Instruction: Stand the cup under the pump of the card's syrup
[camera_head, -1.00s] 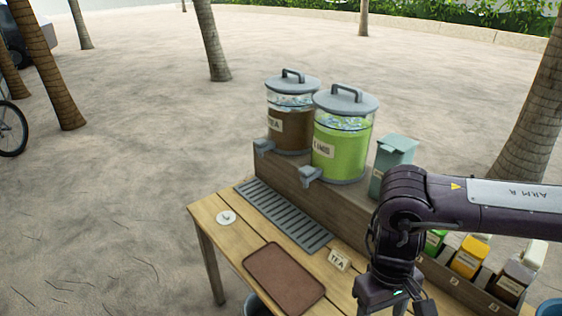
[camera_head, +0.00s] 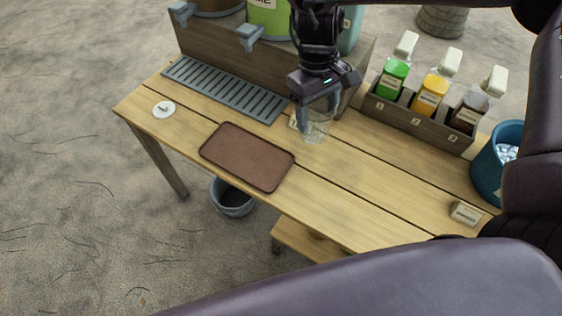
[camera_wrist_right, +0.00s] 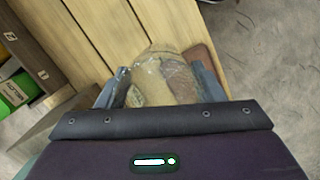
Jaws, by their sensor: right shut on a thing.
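A clear cup (camera_head: 315,130) is held by my right gripper (camera_head: 318,112), which is shut on it over the middle of the table. The cup looks upright, at or just above the boards; I cannot tell which. In the right wrist view the cup (camera_wrist_right: 163,68) shows between the fingers. Three syrup bottles with white pumps stand in a wooden rack: green (camera_head: 391,80), yellow (camera_head: 431,95) and brown (camera_head: 467,112). A small card (camera_head: 294,122) is mostly hidden behind the gripper. Another card (camera_head: 465,212) stands at the table's right, its writing too small to read. My left gripper is not in view.
A brown tray (camera_head: 247,157) lies left of the cup. A grey drip grate (camera_head: 225,90) lies before the dispensers, which have taps. A blue ice bucket (camera_head: 489,165) stands at the right edge. The boards before the syrup rack (camera_head: 418,124) are clear.

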